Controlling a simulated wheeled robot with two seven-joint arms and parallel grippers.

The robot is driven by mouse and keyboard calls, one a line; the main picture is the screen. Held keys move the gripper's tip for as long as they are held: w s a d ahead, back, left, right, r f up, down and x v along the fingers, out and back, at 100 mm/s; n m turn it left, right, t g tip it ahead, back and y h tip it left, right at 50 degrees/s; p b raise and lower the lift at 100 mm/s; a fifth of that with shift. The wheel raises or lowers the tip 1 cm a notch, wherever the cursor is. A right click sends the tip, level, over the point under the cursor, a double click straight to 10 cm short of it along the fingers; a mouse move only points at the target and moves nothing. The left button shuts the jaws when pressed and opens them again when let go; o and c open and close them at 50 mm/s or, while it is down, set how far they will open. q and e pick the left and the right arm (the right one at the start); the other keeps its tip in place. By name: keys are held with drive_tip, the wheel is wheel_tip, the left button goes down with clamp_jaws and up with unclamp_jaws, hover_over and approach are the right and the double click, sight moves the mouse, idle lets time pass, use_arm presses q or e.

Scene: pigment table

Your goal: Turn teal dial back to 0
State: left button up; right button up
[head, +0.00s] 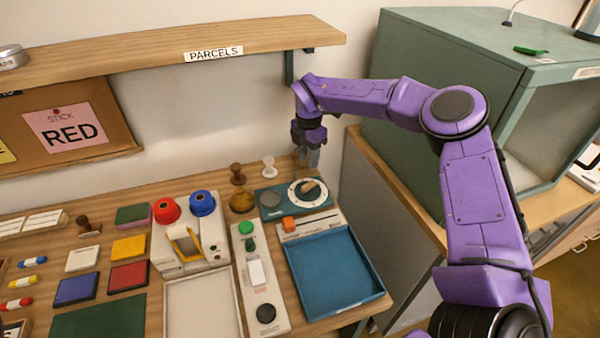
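A second round grey disc sits on the panel's left part. The knob's pointer setting and the numbers are too small to read. My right gripper (307,165) points down just above and behind the knob. It looks apart from the knob, but I cannot be sure. Its fingers are small and blurred against the wall, so I cannot tell how far apart they are. My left gripper is not in view.
A blue tray (374,291) lies in front of the dial. A brown stamp (238,178) and a white stamp (269,167) stand behind and left of it. A wooden shelf (170,47) overhangs at the back. A large green box (425,70) stands at the right.

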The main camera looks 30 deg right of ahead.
sight(308, 183)
drive_tip(key=f+p, duration=0.2)
drive_tip(key=f, duration=0.7)
drive_tip(key=shift+s+f+p, duration=0.15)
drive_tip(key=shift+s+p, duration=0.05)
drive_tip(key=shift+p, duration=0.1)
drive_tip(key=shift+f, duration=0.2)
clamp_jaws()
